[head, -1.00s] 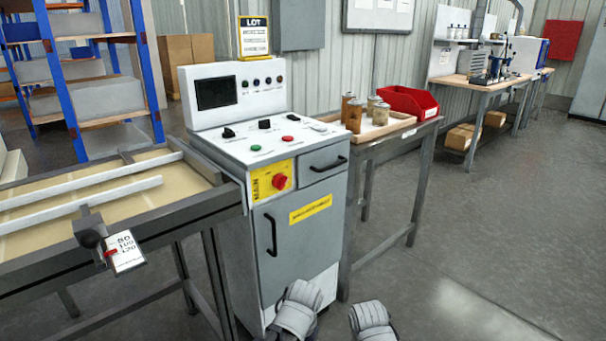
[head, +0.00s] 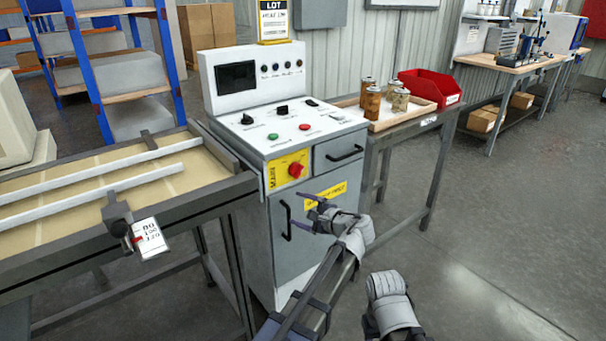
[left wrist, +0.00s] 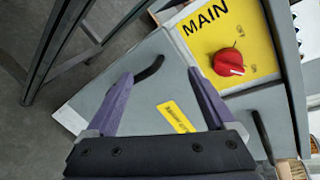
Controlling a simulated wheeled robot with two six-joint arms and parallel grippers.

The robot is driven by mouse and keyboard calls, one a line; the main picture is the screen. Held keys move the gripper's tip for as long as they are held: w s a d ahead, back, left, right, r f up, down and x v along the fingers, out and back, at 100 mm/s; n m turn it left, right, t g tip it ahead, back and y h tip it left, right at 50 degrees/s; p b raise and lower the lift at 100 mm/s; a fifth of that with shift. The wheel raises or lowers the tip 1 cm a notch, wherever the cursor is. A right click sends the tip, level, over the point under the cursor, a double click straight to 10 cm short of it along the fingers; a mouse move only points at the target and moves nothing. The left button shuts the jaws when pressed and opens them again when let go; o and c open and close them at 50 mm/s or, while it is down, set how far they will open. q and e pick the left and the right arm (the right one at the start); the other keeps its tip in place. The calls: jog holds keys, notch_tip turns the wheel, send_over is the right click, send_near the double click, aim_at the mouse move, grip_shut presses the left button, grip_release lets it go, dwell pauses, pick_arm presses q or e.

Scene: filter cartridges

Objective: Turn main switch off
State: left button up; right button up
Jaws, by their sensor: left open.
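The main switch is a red rotary knob (head: 295,170) on a yellow plate (head: 279,176) on the front of the grey control cabinet (head: 265,130). In the left wrist view the red knob (left wrist: 229,62) sits below the word MAIN, with a small white mark at its lower right. The labels around it are too small to read. My left gripper (head: 310,208) is open and empty in front of the cabinet door, below the knob and apart from it. In the left wrist view its purple fingers (left wrist: 160,73) spread wide, with the knob beyond the right fingertip.
Green (head: 273,136) and red (head: 304,127) buttons and black selectors are on the cabinet top. A conveyor (head: 75,255) with a hanging tag (head: 148,238) stands left. A side table with jars (head: 372,101) and a red bin (head: 428,88) stands right. Part of my right arm shows below.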

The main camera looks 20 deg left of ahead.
aim_at(298, 171)
pick_arm(q)
jog(key=w+d+r+m+t+y, duration=0.2)
jog(key=w+d+r+m+t, duration=0.15)
jog(key=d+r, duration=0.2)
jog(key=x, duration=0.9)
jog(key=shift+r, duration=0.1)
jog(key=shift+s, duration=0.1)
jog(key=c, duration=1.3)
jog(key=shift+c, duration=0.2)
